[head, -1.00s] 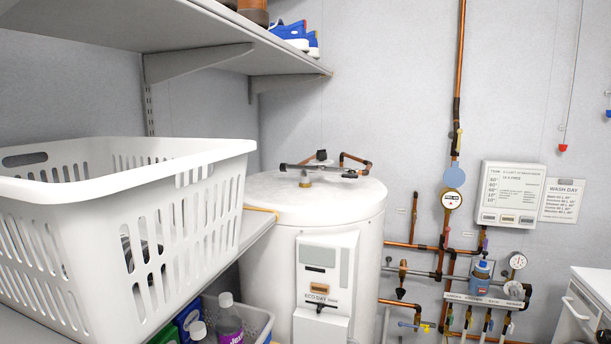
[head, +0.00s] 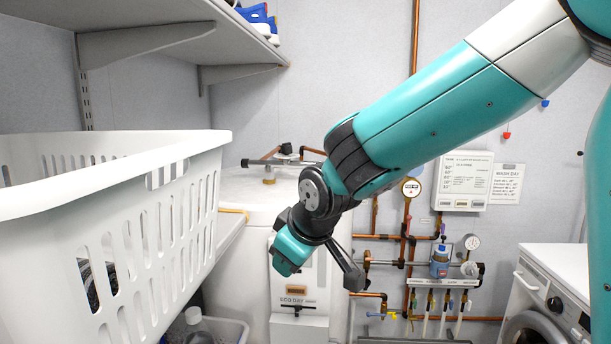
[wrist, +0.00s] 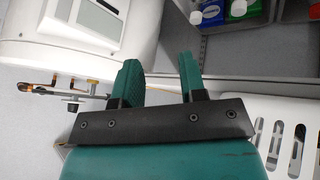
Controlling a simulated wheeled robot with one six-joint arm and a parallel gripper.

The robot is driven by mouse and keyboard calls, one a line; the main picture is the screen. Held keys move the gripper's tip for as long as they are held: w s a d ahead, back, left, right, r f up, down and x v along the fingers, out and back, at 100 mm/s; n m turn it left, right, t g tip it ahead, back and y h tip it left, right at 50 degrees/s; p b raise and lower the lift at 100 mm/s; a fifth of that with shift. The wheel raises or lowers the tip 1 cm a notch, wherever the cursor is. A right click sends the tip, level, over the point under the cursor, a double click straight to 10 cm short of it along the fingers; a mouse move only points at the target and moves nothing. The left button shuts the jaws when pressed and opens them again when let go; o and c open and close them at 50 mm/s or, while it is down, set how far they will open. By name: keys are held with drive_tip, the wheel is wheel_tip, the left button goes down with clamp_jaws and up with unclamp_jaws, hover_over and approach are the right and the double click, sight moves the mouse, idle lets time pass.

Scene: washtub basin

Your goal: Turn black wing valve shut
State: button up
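A small black wing-shaped handle (head: 297,308) sits on the front of the white cylinder, under the ECO DAY label. Another black knob (head: 286,148) is on the pipe fitting above the cylinder; it also shows in the wrist view (wrist: 72,106). I cannot tell which of these is the wing valve. My gripper (head: 284,262) hangs in front of the cylinder, above the front handle in the picture, and covers part of the front panel. In the wrist view the two teal fingers (wrist: 158,62) stand apart with nothing between them. No contact with either handle shows.
The white cylinder (head: 240,200) stands behind my gripper. A white laundry basket (head: 190,200) on a shelf is close on the left. Copper pipes (head: 385,237) with several taps and gauges run along the back wall. A washing machine (head: 560,280) is at right.

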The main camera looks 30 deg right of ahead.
drive_tip(key=w+d+r+n+t+h+p, duration=0.1)
drive_tip(key=w+d+r+t+h, duration=0.1)
drive_tip(key=w+d, duration=0.5)
drive_tip(key=w+d+r+n+t+h+p, duration=0.1)
drive_tip(key=w+d+h, duration=0.4)
drive_tip(key=w, duration=0.9)
drive_tip(key=w+d+r+n+t+h+p, duration=0.2)
drive_tip(key=w+d+t, duration=0.3)
drive_tip(key=w+d, duration=0.5)
drive_tip(key=shift+w+d+r+n+h+p, duration=0.2)
drive_tip(key=shift+d+h, duration=0.15)
drive_tip(key=shift+h, duration=0.05)
drive_tip(key=shift+w+d+r+n+h+p, duration=0.15)
drive_tip(key=shift+d+n+h+p, duration=0.05)
drive_tip(key=shift+d+h, duration=0.2)
drive_tip(key=shift+x, duration=0.8)
drive_tip(key=shift+f, duration=0.1)
clamp_jaws()
